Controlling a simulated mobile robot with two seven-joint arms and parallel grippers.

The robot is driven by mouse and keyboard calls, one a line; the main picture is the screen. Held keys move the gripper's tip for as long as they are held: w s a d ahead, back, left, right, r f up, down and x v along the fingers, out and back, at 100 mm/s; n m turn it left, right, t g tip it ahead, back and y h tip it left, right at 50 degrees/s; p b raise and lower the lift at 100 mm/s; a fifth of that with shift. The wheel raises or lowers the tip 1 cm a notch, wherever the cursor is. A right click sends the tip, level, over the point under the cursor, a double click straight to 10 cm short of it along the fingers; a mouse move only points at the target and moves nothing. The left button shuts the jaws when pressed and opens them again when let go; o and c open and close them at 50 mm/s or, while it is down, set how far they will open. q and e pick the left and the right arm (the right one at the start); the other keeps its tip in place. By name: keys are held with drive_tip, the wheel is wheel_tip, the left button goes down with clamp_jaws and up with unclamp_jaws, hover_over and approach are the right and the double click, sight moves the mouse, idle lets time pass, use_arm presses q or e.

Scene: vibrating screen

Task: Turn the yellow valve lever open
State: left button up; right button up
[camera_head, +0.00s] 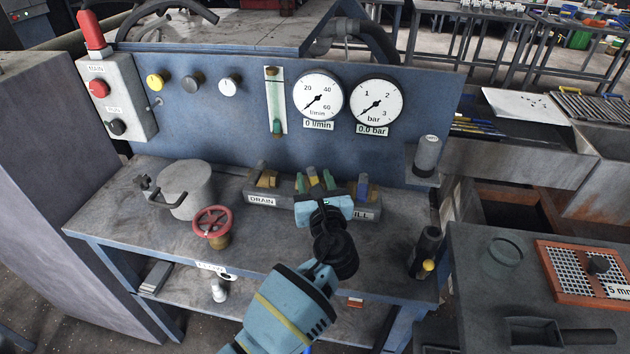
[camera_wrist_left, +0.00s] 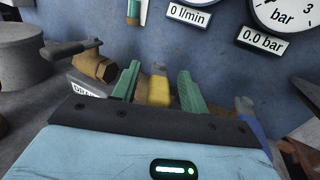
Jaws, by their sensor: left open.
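The yellow valve lever (camera_head: 313,176) stands on the valve block at the back of the bench, between the DRAIN and FILL labels. My left gripper (camera_head: 315,184) is open, with its green fingers on either side of the lever. In the left wrist view, the yellow lever (camera_wrist_left: 158,90) shows between the two fingers (camera_wrist_left: 156,88), with visible gaps on both sides. Its lower part is hidden behind the gripper body. My right gripper is not in view.
A brass valve with a dark handle (camera_head: 267,179) is left of the gripper; a blue lever (camera_head: 363,188) is close on its right. A red handwheel (camera_head: 212,222) and grey pot (camera_head: 187,188) stand further left. The flow gauge (camera_head: 319,96) and pressure gauge (camera_head: 377,104) read about zero.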

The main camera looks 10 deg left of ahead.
use_arm(q)
drive_tip(key=v, duration=0.8)
drive_tip(key=shift+w, duration=0.1)
